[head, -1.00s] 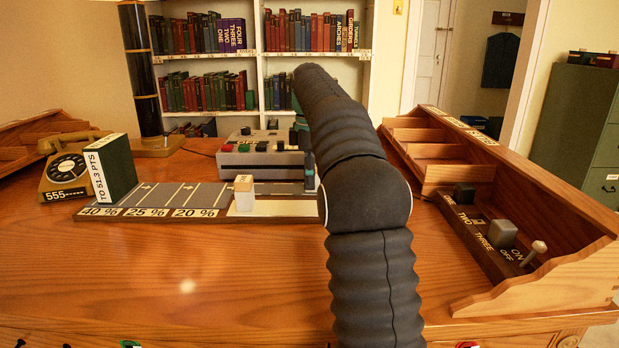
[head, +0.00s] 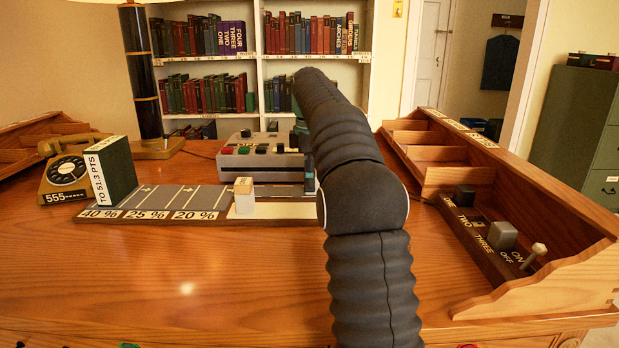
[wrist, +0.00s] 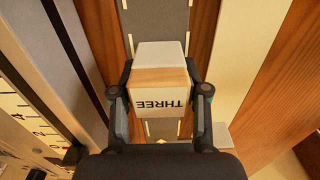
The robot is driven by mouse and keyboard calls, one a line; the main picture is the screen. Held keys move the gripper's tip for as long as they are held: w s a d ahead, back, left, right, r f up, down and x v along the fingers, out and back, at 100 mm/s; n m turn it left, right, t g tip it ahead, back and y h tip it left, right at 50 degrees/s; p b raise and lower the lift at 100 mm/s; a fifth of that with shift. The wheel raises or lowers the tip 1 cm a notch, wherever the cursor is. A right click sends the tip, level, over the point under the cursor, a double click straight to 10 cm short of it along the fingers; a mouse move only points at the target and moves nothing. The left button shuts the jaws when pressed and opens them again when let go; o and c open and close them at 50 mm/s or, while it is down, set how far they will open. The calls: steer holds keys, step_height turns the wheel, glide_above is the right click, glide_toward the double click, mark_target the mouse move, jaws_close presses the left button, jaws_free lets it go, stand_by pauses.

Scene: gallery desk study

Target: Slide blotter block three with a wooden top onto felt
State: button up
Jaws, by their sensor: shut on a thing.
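A block marked THREE (wrist: 160,78), pale with a wooden face, is between the two fingers of my gripper (wrist: 160,105) in the wrist view. The fingers are shut on its sides. Its lettering appears upside down there. Below it runs a dark grey lane (wrist: 158,16) with white dashes, edged by wood. In the head view my gripper (head: 309,172) is at the right part of the desk board (head: 150,216), and my arm hides the held block. I cannot tell which surface is felt.
A dark green upright block (head: 116,170) marked TO 51.3 PTS stands on the board's left end. A grey button console (head: 262,158) is behind the board. A wooden rack (head: 555,225) with a switch panel stands right. The front desk is clear.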

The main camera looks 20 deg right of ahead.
steer(key=o, duration=1.2)
steer(key=shift+o, duration=0.2)
steer(key=shift+r, duration=3.65)
